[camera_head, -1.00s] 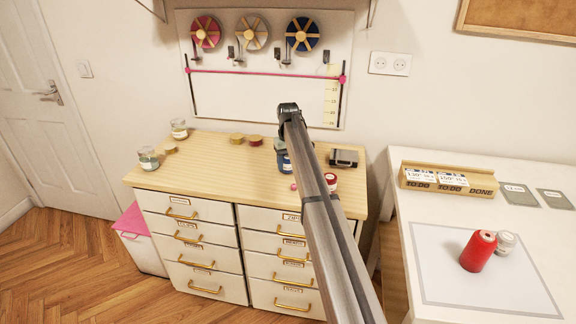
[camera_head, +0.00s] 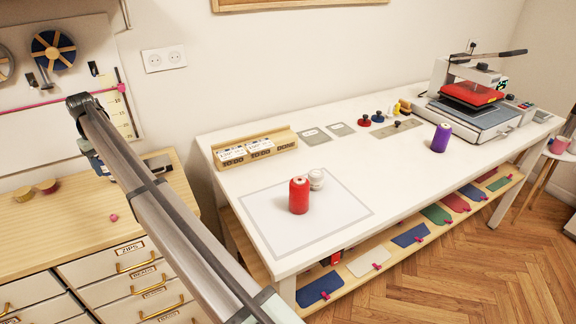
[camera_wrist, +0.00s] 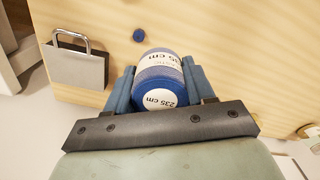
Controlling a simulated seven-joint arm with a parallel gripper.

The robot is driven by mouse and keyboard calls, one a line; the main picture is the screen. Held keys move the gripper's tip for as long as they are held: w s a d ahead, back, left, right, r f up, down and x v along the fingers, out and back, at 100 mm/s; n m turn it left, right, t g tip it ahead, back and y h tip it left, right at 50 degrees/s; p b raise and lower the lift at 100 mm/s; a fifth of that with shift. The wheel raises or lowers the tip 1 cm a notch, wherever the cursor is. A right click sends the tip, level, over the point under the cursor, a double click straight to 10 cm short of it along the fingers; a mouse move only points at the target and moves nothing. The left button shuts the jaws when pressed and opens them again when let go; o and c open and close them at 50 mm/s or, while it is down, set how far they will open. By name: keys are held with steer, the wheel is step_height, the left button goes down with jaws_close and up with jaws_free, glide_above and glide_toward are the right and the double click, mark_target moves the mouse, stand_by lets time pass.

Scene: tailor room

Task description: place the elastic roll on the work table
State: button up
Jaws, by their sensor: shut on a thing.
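The elastic roll is a blue roll (camera_wrist: 160,65) with white labels reading "235 cm". In the wrist view it sits between the two blue fingers of my gripper (camera_wrist: 163,85), which is shut on it. In the head view my gripper (camera_head: 97,165) is at the left, over the wooden top of the drawer cabinet (camera_head: 65,225), and the roll is hard to make out there. I cannot tell how far the roll is above that top. The white work table (camera_head: 375,165) stands to the right, apart from my gripper.
On the work table are a red thread cone (camera_head: 298,196) and a small jar (camera_head: 316,179) on a pale mat, a wooden card holder (camera_head: 256,150), a purple cone (camera_head: 441,138) and a heat press (camera_head: 470,105). Bare tabletop lies between the cones. A grey block with a loop (camera_wrist: 75,62) is near my gripper.

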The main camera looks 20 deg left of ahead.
steer(key=w+d+m, duration=0.2)
steer(key=w+d, duration=1.1)
steer(key=w+d+r+m, duration=0.1)
steer(key=w+d+m, duration=0.1)
steer(key=w+d, duration=1.2)
steer(key=w+d+m, duration=0.2)
steer(key=w+d, duration=1.1)
steer(key=d, duration=0.1)
steer(key=shift+w+d+r, duration=0.15)
steer(key=shift+w+r, duration=0.05)
steer(key=shift+w, duration=0.1)
steer(key=w+d+m, duration=0.2)
steer(key=w+d, duration=0.3)
steer(key=d, duration=0.8)
steer(key=m, duration=1)
glide_above(397, 158)
steer(key=shift+s+f, duration=0.1)
steer(key=shift+f, duration=4.45)
